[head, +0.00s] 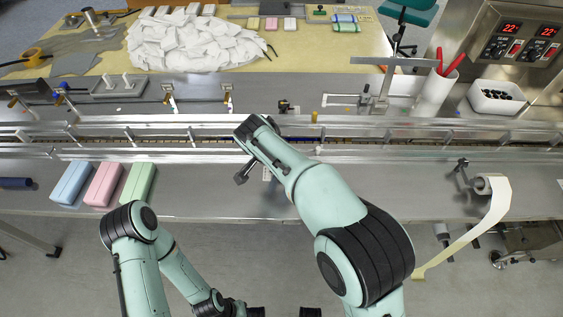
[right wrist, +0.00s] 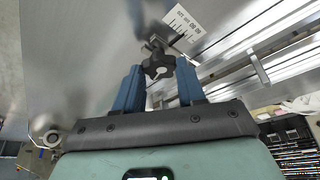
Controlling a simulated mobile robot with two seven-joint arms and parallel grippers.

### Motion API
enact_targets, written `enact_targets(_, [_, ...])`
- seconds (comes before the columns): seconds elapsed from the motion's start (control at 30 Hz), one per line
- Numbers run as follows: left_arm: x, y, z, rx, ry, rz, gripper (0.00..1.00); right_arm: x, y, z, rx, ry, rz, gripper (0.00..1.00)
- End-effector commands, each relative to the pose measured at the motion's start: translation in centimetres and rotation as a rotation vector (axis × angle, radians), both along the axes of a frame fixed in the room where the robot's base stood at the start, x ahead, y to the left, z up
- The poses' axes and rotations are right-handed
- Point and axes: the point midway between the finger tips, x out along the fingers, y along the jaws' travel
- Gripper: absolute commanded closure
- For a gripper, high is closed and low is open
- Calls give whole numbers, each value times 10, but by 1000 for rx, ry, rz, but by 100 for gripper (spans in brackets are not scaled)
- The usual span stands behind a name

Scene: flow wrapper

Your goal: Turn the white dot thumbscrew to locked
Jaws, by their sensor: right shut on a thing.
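In the right wrist view a black lobed thumbscrew (right wrist: 158,65) sits between the blue fingers of my right gripper (right wrist: 158,88). The gripper is shut on its knob. A white scale plate (right wrist: 184,28) with black marks lies just beyond it. No white dot can be made out on the knob, so its turn position is unclear. In the head view my right arm reaches over the conveyor's near side and hides its gripper and the held knob. My left arm is folded at the lower left, and its gripper does not show clearly at the bottom edge.
Conveyor rails (head: 400,140) run across the machine. Blue (head: 72,184), pink (head: 105,184) and green (head: 139,183) packs lie on the near deck at left. A paper strip roll (head: 490,187) hangs at right. The deck between the right arm and this roll is mostly clear.

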Motion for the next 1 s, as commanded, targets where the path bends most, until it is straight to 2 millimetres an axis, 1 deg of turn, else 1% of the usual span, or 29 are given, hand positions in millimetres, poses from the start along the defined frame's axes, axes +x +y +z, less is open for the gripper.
enact_targets(0.03, [1,0,4,0,-1,0,74,0,1,1,-2,2,-37,91])
enact_targets(0.2, [3,0,10,0,-3,0,74,1,2,1,-1,2,-151,91])
enact_targets(0.4, [5,0,15,0,-6,0,74,1,2,0,0,2,-242,91])
enact_targets(0.67, [5,0,18,0,-7,0,74,1,2,-1,1,3,-292,91])
enact_targets(1.0, [5,0,17,0,-7,0,74,1,2,-1,2,4,-297,91])
